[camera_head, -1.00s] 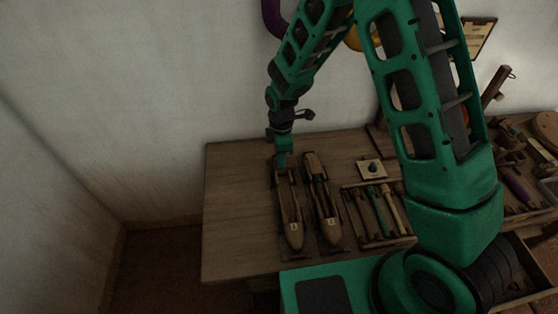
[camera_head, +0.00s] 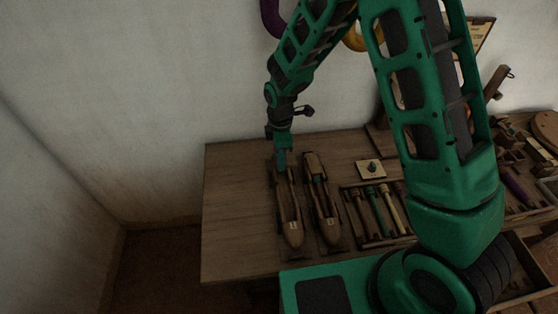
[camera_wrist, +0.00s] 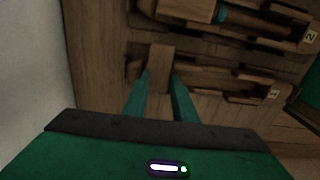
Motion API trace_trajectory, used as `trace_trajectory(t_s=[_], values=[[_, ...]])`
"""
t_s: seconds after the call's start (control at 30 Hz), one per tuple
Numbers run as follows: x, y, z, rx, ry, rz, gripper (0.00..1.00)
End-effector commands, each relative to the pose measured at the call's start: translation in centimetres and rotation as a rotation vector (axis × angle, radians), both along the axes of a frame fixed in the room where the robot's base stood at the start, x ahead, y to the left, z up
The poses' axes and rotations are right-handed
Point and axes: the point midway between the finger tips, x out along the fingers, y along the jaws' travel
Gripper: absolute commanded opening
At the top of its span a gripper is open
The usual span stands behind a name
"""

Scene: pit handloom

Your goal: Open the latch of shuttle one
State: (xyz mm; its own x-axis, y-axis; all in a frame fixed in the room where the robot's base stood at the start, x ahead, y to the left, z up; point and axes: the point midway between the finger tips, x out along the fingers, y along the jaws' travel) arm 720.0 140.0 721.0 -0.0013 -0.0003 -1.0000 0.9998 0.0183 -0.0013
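Shuttle one (camera_head: 290,212) is a long, wooden, boat-shaped piece lying on the table; its "1" label (camera_wrist: 273,93) shows in the wrist view. My gripper (camera_head: 281,164) points down at the far end of this shuttle. In the wrist view my gripper's two teal fingers (camera_wrist: 161,76) stand apart, one on each side of a narrow wooden bar (camera_wrist: 159,58), which looks like the latch. The bar lies nearly flat across the shuttle's end. I cannot tell whether the fingertips touch it. Nothing is lifted.
Shuttle two (camera_head: 326,212), with a "2" label (camera_wrist: 311,37), lies close on the right. Beyond it are a rack of coloured bobbins (camera_head: 372,222) and a small square plate with a dark knob (camera_head: 371,169). The wooden table (camera_head: 238,215) is clear on the left; a wall stands behind.

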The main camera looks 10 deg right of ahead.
Motion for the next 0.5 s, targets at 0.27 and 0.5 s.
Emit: trace_trajectory(t_s=[0.27, 0.5], values=[[0.1, 0.0, 5.3, 0.002, -0.003, 0.000, 0.25], [0.1, 0.0, 8.6, 0.001, -0.001, 0.001, 0.25]])
